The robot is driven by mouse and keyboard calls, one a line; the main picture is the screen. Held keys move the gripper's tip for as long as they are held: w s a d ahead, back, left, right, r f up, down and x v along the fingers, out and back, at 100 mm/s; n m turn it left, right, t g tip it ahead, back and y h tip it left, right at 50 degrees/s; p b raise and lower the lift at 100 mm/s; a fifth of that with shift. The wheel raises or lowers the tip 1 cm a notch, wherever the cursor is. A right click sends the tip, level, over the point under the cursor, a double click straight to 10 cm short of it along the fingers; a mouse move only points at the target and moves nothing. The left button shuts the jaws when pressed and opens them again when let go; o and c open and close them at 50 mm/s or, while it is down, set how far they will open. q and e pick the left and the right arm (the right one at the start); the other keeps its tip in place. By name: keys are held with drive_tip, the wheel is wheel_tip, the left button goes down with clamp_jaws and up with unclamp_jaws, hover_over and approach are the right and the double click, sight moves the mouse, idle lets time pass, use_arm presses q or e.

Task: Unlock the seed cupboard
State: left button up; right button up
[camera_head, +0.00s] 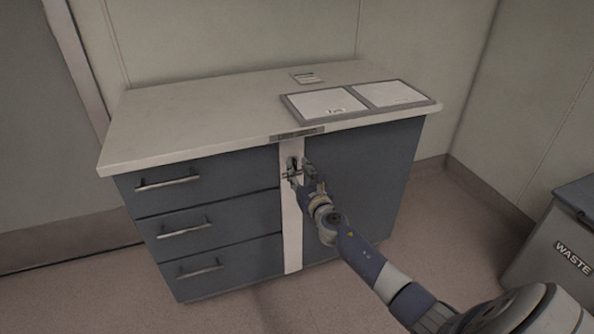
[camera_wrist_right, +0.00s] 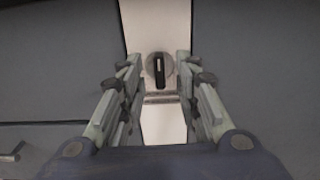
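The seed cupboard is a dark blue-grey cabinet (camera_head: 360,175) with a pale worktop (camera_head: 200,110). A white vertical strip (camera_head: 291,235) runs down its front between the drawers and the plain right-hand panel. A round metal lock with a dark upright knob (camera_wrist_right: 158,69) is on the strip in the right wrist view. My right gripper (camera_head: 294,172) is in front of the strip at the lock's height. In the wrist view its fingers (camera_wrist_right: 158,75) are spread, one on each side of the knob, with gaps visible on both sides. My left gripper is not in view.
Several drawers with bar handles (camera_head: 168,183) are on the cabinet's left. A two-panel tray (camera_head: 358,115) and a small plate (camera_head: 306,78) lie on the worktop. A waste bin (camera_head: 552,243) stands at the right. The floor in front is open.

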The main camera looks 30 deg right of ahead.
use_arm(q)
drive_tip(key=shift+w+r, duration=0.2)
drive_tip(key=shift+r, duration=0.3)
use_arm(e)
drive_tip(key=shift+w+d, duration=0.15)
drive_tip(key=shift+w, duration=0.55)
clamp_jaws()
